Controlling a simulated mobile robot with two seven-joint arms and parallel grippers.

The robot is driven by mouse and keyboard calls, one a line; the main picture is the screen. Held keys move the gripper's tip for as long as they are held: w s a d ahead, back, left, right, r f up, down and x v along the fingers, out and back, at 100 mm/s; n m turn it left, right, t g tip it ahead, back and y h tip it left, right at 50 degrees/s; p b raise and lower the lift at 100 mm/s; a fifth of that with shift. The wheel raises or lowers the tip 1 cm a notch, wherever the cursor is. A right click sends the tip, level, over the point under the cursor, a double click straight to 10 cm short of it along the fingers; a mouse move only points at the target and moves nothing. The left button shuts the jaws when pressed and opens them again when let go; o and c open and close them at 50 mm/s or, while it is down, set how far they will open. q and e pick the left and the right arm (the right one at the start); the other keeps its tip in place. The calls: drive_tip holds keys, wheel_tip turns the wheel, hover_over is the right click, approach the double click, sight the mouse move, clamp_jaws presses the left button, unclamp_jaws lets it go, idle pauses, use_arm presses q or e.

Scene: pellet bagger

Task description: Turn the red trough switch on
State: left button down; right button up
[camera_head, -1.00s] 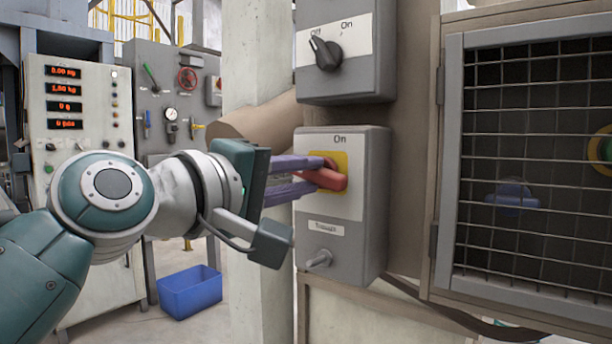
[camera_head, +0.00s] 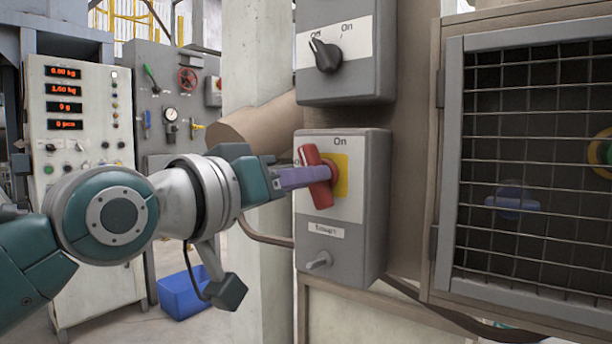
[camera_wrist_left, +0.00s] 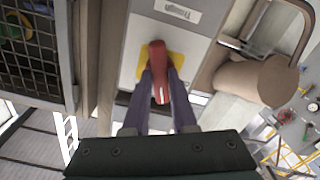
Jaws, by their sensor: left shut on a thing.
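The red trough switch (camera_head: 316,178) is a rotary handle on a yellow plate, on the grey box labelled "Trough". Its handle stands close to upright, its top leaning a little left of the "On" mark. My left gripper (camera_head: 308,177) reaches in from the left, its purple fingers shut on the handle. In the left wrist view the red handle (camera_wrist_left: 158,72) lies between the two fingers (camera_wrist_left: 160,88), one on each side. The far finger is mostly hidden in the head view. My right gripper is not in view.
A grey box with a black Off/On knob (camera_head: 326,54) is just above. A small metal toggle (camera_head: 319,261) sits below the trough label. A wire-mesh guard (camera_head: 530,150) is to the right. A blue bin (camera_head: 188,292) stands on the floor at left.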

use_arm(q)
drive_tip(key=shift+m+p, duration=0.45)
drive_tip(key=shift+m, duration=1.75)
drive_tip(key=c, duration=0.7)
unclamp_jaws()
drive_tip(key=shift+s, duration=0.1)
drive_tip(key=p+v, duration=0.1)
drive_tip(key=v, duration=0.8)
drive_tip(key=shift+s+a, duration=0.25)
drive_tip(key=shift+s, duration=0.05)
